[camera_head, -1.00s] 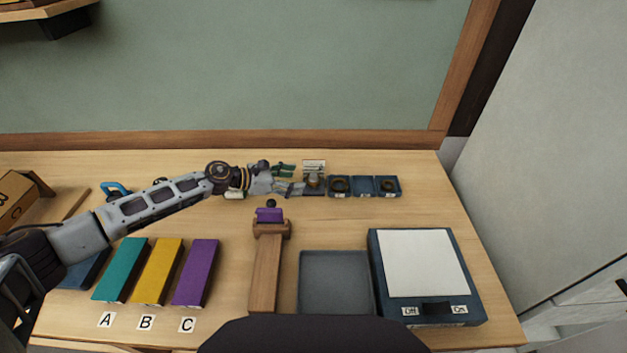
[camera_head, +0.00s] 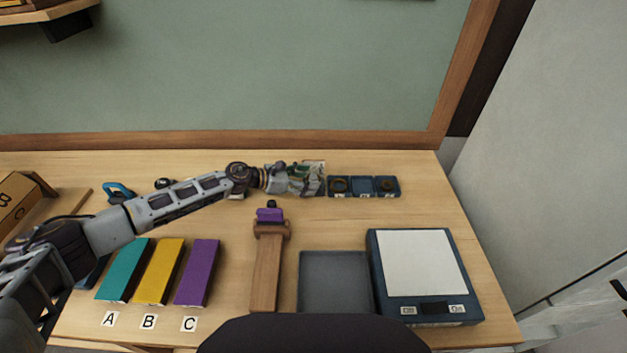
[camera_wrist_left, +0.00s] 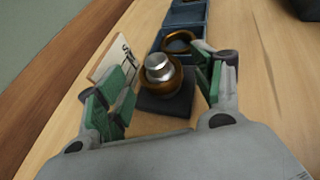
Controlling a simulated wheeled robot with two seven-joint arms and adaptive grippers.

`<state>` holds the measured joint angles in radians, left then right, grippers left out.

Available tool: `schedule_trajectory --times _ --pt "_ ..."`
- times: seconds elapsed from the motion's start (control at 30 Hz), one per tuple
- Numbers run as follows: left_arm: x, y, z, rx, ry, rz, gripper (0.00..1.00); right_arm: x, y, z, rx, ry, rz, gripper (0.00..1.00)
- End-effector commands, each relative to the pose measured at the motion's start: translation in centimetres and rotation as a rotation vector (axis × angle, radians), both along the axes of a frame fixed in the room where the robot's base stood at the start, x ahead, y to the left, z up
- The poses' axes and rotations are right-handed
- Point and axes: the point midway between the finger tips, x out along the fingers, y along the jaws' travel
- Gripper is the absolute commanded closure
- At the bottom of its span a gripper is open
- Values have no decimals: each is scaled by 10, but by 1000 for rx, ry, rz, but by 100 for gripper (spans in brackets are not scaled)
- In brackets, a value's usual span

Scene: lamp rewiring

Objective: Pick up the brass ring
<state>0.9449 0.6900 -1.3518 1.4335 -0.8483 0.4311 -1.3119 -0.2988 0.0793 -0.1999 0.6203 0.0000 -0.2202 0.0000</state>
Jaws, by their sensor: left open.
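A brass ring-like piece (camera_wrist_left: 161,82) sits around a silver knob (camera_wrist_left: 157,64) on a dark square base (camera_wrist_left: 168,105) in the left wrist view. A second brown-gold ring (camera_wrist_left: 180,36) lies in the nearest compartment of a blue tray. In the head view this ring (camera_head: 340,185) is in the tray's left compartment, and another dark ring (camera_head: 388,185) is in the right one. My left gripper (camera_wrist_left: 160,84) is open, with its green-padded fingers on either side of the knob and its brass piece. In the head view the gripper (camera_head: 318,180) mostly hides the base. My right gripper is not in view.
A small label card (camera_wrist_left: 110,60) stands beside the base, close to a left gripper finger. The blue tray (camera_head: 363,194) is just right of the gripper. A wooden stand with a purple piece (camera_head: 269,215), a grey tray (camera_head: 335,280) and a white-topped device (camera_head: 422,263) are nearer.

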Motion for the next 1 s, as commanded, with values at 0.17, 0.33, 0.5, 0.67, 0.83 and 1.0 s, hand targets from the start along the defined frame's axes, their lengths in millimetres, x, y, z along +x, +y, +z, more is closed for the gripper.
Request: schedule_trajectory --times 0.17,0.33,0.5,0.67,0.83,1.0 --pt "1 -3 -1 0 0 0 33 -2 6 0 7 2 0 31" --pt "1 -2 -1 0 0 0 33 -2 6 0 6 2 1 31" --pt "1 -2 -1 0 0 0 33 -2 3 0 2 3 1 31" --pt "1 -2 -1 0 0 0 48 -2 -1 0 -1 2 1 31" --pt "1 -2 -1 0 0 0 70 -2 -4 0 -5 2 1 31" --pt "1 -2 -1 0 0 0 81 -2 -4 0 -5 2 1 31"
